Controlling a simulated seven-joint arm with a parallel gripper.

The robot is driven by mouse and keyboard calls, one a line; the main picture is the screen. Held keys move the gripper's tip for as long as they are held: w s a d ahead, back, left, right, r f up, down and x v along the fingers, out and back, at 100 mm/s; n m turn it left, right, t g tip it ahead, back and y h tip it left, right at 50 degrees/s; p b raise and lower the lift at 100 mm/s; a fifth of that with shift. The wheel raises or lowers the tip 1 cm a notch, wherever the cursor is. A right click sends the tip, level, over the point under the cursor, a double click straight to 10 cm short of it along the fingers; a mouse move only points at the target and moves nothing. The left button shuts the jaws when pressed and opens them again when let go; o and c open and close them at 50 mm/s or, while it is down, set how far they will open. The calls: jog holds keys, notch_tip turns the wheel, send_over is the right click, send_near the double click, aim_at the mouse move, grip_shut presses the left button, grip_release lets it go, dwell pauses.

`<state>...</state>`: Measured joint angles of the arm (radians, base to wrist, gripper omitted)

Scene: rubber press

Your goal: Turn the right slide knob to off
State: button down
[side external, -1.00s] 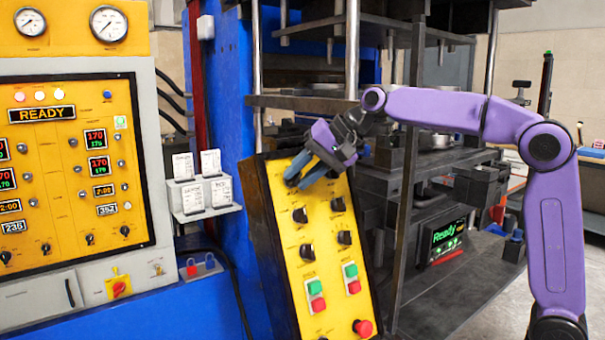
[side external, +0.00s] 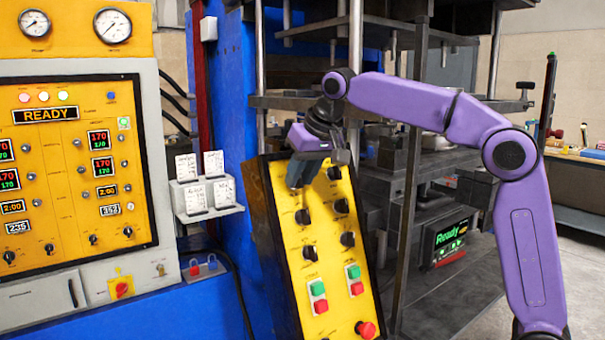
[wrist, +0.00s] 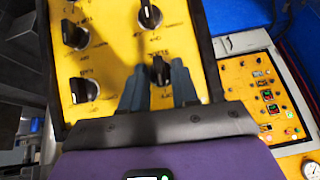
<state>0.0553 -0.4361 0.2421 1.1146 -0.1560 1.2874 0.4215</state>
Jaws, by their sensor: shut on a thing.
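The yellow control panel (side external: 318,272) leans in front of the press, with two columns of black knobs. My gripper (side external: 296,184) is at its top left in the side view, fingers pointing down onto the panel. In the wrist view my gripper (wrist: 160,68) has one finger on each side of a black knob (wrist: 159,72), shut on it. The side view hides this knob behind the fingers. The other top-row knob (side external: 333,172) is free to its right; it also shows in the wrist view (wrist: 84,88). The small labels are not legible, so I cannot tell which is the right slide knob.
Below the gripped knob are more black knobs (side external: 302,216), green and red buttons (side external: 318,297) and a red stop button (side external: 366,329). A yellow console (side external: 70,190) reading READY stands at the left. Press posts and plates (side external: 352,60) rise close behind the panel.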

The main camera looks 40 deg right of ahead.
dwell(0.4)
jog(key=c, duration=1.2)
grip_release()
jog(key=v, duration=1.2)
jog(key=shift+a, duration=0.25)
jog(key=shift+f+n, duration=0.1)
jog(key=shift+n, duration=0.2)
